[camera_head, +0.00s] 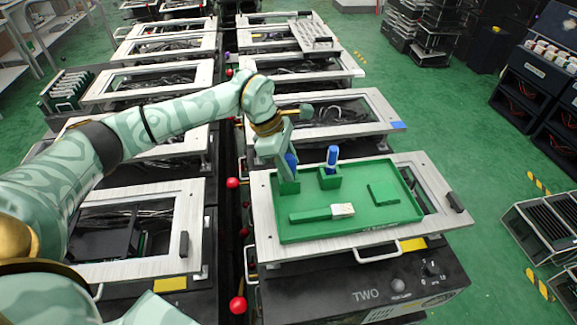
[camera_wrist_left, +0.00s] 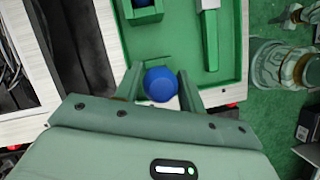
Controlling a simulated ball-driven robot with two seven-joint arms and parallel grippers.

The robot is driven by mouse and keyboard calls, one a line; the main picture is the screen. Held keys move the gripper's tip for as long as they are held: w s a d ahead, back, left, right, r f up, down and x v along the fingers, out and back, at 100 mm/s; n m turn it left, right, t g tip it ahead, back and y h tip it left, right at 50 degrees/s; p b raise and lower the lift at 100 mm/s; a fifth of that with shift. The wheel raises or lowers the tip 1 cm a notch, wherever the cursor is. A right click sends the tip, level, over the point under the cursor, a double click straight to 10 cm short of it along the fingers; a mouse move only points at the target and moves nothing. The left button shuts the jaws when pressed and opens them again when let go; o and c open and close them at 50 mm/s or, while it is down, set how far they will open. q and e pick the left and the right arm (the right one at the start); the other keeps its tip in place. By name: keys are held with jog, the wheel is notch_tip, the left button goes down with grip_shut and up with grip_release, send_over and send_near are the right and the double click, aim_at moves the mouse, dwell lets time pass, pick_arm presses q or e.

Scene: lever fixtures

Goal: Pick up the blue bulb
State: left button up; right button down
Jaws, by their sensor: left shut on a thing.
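My left gripper (camera_head: 288,180) reaches in over the left edge of the green tray (camera_head: 285,231). It is shut on a blue bulb (camera_head: 291,160), partly hidden by the fingers. In the left wrist view the bulb's round blue end (camera_wrist_left: 161,84) sits between the two fingers. I cannot tell whether the bulb is clear of the tray. A second blue bulb (camera_head: 332,158) stands upright in a green holder (camera_head: 329,179) to the right of the gripper. My right gripper is not in view.
The tray lies on a metal-framed fixture (camera_head: 436,184) marked TWO. Red knobs (camera_head: 238,304) line the gap on the left.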

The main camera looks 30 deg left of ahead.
pick_arm(q)
jog(key=shift+r, duration=0.25)
jog(key=r, duration=0.3)
jog(key=shift+s+r+p, duration=0.3)
jog(key=shift+s+r, duration=0.1)
jog(key=s+d+r, duration=0.2)
jog(key=s+r, duration=0.6)
jog(key=s, duration=0.5)
jog(key=shift+d+r+p, duration=0.25)
jog(key=shift+r+p, duration=0.1)
